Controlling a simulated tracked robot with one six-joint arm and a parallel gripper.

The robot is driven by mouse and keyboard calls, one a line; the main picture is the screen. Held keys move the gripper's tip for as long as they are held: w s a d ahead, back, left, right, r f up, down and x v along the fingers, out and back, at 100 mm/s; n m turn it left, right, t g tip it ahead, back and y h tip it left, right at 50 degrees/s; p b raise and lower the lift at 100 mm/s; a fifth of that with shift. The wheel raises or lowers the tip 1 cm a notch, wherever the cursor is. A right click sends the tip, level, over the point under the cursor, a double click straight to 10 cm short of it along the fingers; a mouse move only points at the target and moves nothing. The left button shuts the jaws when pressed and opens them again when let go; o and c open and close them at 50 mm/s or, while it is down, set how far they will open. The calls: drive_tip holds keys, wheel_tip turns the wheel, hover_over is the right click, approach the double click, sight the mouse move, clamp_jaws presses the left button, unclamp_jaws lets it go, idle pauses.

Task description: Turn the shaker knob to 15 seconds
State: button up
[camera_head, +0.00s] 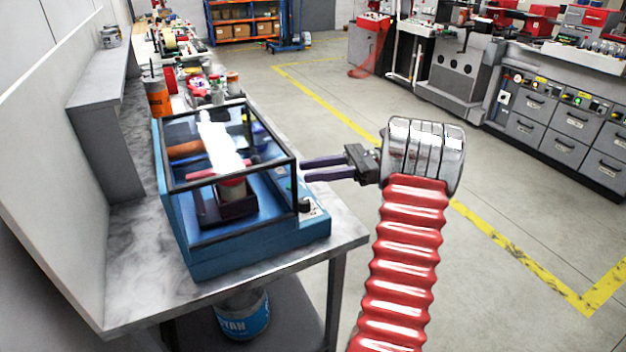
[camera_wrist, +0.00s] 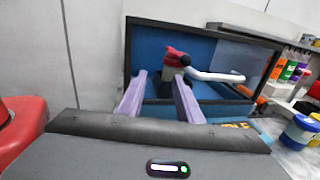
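The shaker (camera_head: 215,262) is a blue machine with a dark-framed clear cover, standing on the workbench in the head view. It also shows ahead of my gripper in the wrist view (camera_wrist: 215,45). The shaker knob (camera_head: 304,205) is a small dark knob on a pale panel at the machine's right front corner. In the wrist view I cannot make out the knob. My gripper (camera_head: 303,169) has two purple fingers, apart and empty, pointing left at the machine's right side, above and behind the knob. The fingers also show in the wrist view (camera_wrist: 160,92). The knob's setting is too small to read.
The grey workbench (camera_head: 140,300) holds an orange container (camera_head: 158,98) and several bottles behind the shaker. A grey shelf (camera_head: 100,85) stands at the left. A blue bucket (camera_head: 243,315) sits below the bench. The floor to the right is clear, with yellow lines.

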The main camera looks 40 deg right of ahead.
drive_tip(key=s+d+f+m+t+h, duration=0.1)
drive_tip(key=s+d+m+t+h, duration=0.4)
drive_tip(key=s, duration=0.6)
drive_tip(key=m+t+h, duration=0.4)
drive_tip(key=h, duration=0.2)
approach(309, 204)
drive_tip(key=v, duration=0.4)
drive_tip(key=shift+s, duration=0.1)
drive_tip(key=x, duration=1.4)
drive_tip(key=shift+d, duration=0.1)
drive_tip(key=shift+s, duration=0.1)
drive_tip(key=c, duration=0.8)
